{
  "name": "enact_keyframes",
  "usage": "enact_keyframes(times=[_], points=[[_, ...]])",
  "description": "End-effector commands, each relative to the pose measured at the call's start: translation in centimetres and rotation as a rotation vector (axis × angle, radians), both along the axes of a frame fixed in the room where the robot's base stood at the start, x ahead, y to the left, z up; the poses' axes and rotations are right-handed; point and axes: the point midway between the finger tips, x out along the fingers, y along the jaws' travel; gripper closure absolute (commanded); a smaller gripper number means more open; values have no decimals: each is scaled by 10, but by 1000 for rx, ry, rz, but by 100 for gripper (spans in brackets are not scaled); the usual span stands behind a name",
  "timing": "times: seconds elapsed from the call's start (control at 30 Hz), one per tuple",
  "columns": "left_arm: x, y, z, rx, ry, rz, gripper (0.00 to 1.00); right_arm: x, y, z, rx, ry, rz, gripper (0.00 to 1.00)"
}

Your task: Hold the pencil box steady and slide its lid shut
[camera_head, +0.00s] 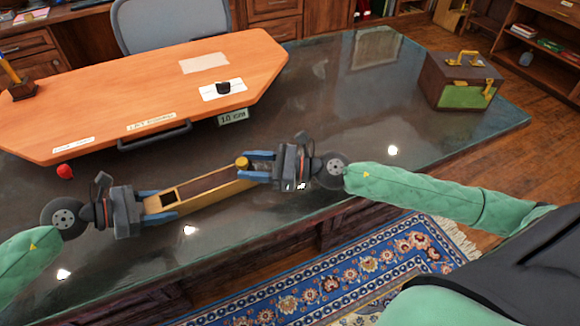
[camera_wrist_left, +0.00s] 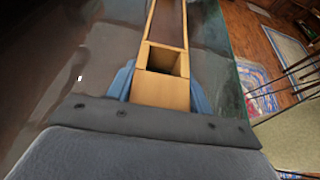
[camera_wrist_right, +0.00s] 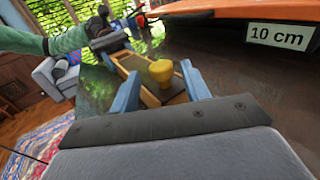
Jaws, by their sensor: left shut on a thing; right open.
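The pencil box (camera_head: 204,196) is a long, narrow, light wood box lying on the dark desk. Its brown lid (camera_head: 207,184) covers most of it, with a square opening (camera_wrist_left: 162,60) left at the left end. A yellow knob (camera_head: 242,163) stands on the lid near the right end. My left gripper (camera_head: 158,203) is shut on the left end of the box, its blue fingers on either side in the left wrist view. My right gripper (camera_head: 259,166) is open at the right end, its fingers apart around the knob (camera_wrist_right: 161,71); I cannot tell whether they touch it.
An orange board (camera_head: 150,90) with a dark handle (camera_head: 154,136) and a "10 cm" label (camera_head: 232,117) lies behind the box. A small red object (camera_head: 65,171) is at left. A brown-green chest (camera_head: 458,80) stands at the back right. The desk between is clear.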

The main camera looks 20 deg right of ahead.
Motion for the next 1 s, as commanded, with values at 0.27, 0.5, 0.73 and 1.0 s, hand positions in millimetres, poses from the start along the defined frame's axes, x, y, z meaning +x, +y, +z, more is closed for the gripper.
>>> enact_keyframes(times=[0.27,0.5,0.73,1.0], points=[[0,0,0,0,0,0,80,-10,-17,-1,1,4,0,53],[0,0,0,0,0,0,80,-19,-32,-1,1,3,-1,53],[0,0,0,0,0,0,80,-29,-47,-2,2,5,0,53],[0,0,0,0,0,0,80,-39,-65,-1,1,3,1,53]])
